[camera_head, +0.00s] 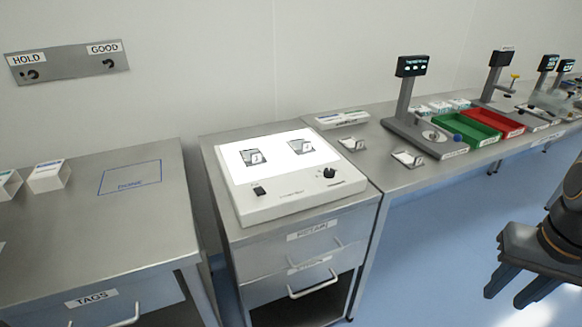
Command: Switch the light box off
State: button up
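The light box (309,198) is a pale, low box with a sloped top, on the steel cabinet in the middle of the view. Its panel (281,151) glows bright white. Two small dark-patterned samples (302,147) lie on the panel. On the front strip are a small black switch (259,190) at the left and a black round knob (329,172) at the right. Which way the switch is tipped is too small to tell. My gripper (508,297) is at the lower right, over the blue floor, well apart from the light box. Its two dark fingers are spread with nothing between them.
A steel bench (400,178) on the right carries a display stand (405,95), a green tray (466,129) and a red tray (496,119). A left bench (100,228) has a blue DONE outline and white boxes. Drawers with handles face the open floor.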

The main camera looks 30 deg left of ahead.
aim_at(259, 191)
jog(key=u, duration=0.4)
jog(key=i, duration=0.8)
jog(key=u, duration=0.85)
